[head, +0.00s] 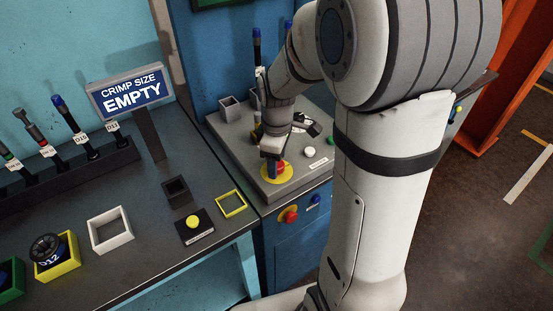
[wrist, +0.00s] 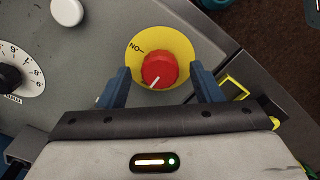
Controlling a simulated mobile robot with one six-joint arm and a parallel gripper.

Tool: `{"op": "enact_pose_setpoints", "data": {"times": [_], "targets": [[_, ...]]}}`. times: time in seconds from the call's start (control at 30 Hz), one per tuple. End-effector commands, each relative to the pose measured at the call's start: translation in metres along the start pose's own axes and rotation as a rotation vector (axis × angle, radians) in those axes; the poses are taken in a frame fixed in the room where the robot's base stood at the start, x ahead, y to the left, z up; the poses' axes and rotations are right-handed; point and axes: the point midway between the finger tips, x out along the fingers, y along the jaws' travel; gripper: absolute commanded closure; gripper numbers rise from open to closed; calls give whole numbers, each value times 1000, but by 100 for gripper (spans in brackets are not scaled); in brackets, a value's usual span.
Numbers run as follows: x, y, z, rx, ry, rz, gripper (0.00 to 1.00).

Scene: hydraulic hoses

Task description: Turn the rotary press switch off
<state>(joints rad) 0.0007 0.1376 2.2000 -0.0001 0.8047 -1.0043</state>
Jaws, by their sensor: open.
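The rotary switch is a red round knob (wrist: 159,69) with a white pointer line, on a yellow disc (wrist: 134,50) marked "NO–" at its left. The pointer line slants to the lower left in the wrist view. In the head view the red knob (head: 281,169) shows on its yellow disc on the grey panel top. My gripper (wrist: 160,72) is open, its two blue fingers on either side of the knob, with a visible gap on each side. In the head view my gripper (head: 272,152) points down right at the knob and hides part of it. I cannot tell its exact height above the panel.
On the panel are a white button (head: 309,152), which also shows in the wrist view (wrist: 67,11), and a numbered dial (wrist: 12,77). A red knob (head: 291,216) sits on the cabinet front. The workbench at left holds a yellow button box (head: 194,226) and a "CRIMP SIZE EMPTY" sign (head: 130,91).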

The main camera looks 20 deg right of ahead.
Motion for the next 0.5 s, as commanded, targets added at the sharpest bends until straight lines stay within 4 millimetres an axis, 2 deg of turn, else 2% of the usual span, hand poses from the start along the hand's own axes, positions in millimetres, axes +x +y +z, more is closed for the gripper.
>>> {"op": "enact_pose_setpoints", "data": {"times": [0.3,0.5], "targets": [[-52,1,0,0,3,5,41],[-72,0,0,0,1,2,41]]}}
